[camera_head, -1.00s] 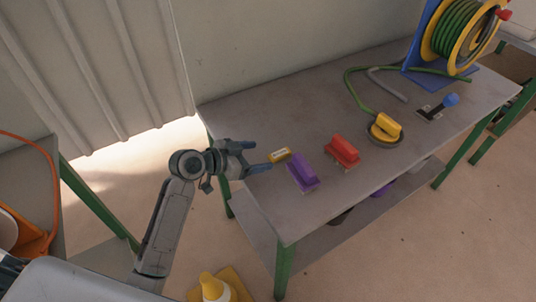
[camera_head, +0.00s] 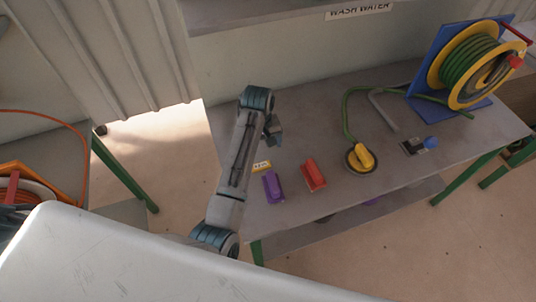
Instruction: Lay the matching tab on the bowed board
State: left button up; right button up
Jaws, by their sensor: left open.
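My left gripper (camera_head: 275,134) hangs above the back left part of the grey table (camera_head: 310,110), seen partly behind my raised forearm. It is open, with nothing visible in it. A small yellow block with a pale label (camera_head: 262,167) lies on the table below it, apart from it. A purple handled block (camera_head: 273,187) and a red handled block (camera_head: 314,175) lie to its right. A yellow-handled round piece (camera_head: 361,159) and a dark piece with a blue knob (camera_head: 420,146) lie farther right. I cannot tell which is the tab or the bowed board. My right gripper is not in view.
A hose reel (camera_head: 470,62) on a blue stand fills the table's far right, its green hose (camera_head: 346,115) trailing on the top. A lower shelf (camera_head: 350,212) runs underneath. Another bench with an orange object (camera_head: 48,184) stands at left.

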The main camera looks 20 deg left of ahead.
pick_arm(q)
jog(key=p, duration=0.1)
send_over(261, 166)
jog(key=f, duration=0.4)
jog(key=shift+w+a+f, duration=0.1)
jog(key=shift+a+f, duration=0.1)
jog(key=shift+a, duration=0.05)
jog(key=shift+f, duration=0.3)
jog(key=shift+d+f+p, duration=0.3)
jog(key=shift+f+p, duration=0.3)
jog(key=shift+p, duration=0.2)
notch_tip(261, 166, down, 3)
jog(key=shift+f+p, duration=0.15)
jog(key=shift+p, duration=0.5)
jog(key=shift+f, duration=0.45)
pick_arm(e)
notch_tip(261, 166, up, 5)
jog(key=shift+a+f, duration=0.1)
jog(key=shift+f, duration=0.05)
pick_arm(q)
jog(key=shift+c, duration=0.2)
